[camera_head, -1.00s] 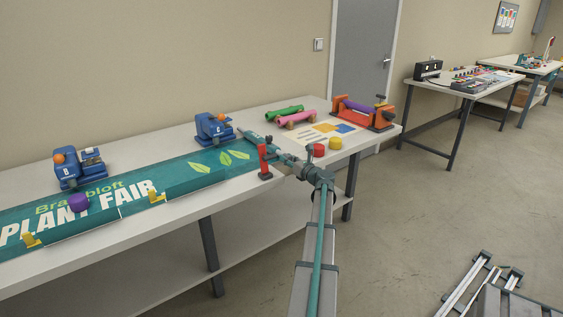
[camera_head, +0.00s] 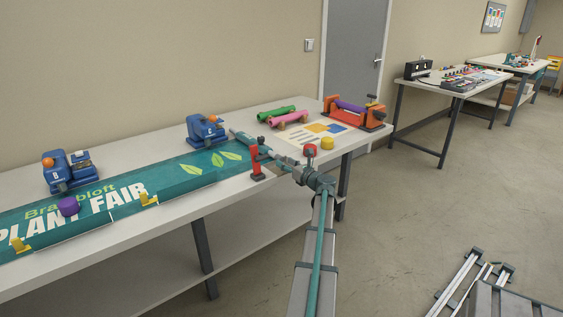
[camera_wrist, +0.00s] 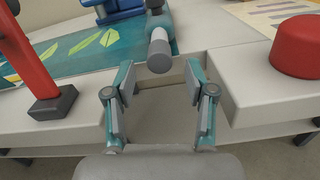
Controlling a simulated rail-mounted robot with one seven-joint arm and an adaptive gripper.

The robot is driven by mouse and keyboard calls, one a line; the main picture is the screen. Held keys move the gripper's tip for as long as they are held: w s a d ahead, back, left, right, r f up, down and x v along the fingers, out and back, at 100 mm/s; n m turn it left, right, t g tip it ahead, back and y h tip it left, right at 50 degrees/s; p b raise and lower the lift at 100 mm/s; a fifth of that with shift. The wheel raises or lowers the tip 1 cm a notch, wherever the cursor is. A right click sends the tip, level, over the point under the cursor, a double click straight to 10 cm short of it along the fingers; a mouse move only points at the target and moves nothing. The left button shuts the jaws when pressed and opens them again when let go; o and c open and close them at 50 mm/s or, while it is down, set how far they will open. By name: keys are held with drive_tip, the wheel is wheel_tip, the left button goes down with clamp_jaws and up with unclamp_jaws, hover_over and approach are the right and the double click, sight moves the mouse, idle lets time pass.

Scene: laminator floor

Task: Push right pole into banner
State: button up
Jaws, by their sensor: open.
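The teal banner (camera_head: 135,190) with "PLANT FAIR" lettering lies along the table; its leaf-printed right end also shows in the wrist view (camera_wrist: 95,45). The right pole (camera_head: 240,137), a grey and teal rod, lies at the banner's right end. In the wrist view the pole (camera_wrist: 160,50) points its rounded grey end toward me. How far it sits inside the banner I cannot tell. My gripper (camera_wrist: 158,82) is open and empty, its fingers either side of the line of the pole, just short of its end. In the head view my gripper (camera_head: 276,161) is over the table's front edge.
A red upright clamp (camera_head: 255,164) stands left of my gripper. Red (camera_head: 310,150) and yellow (camera_head: 327,143) knobs are close on its right. Blue devices (camera_head: 206,130) stand behind the banner. An orange cradle (camera_head: 355,113) is at the right end.

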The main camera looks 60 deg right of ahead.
drive_tip(key=v, duration=0.8)
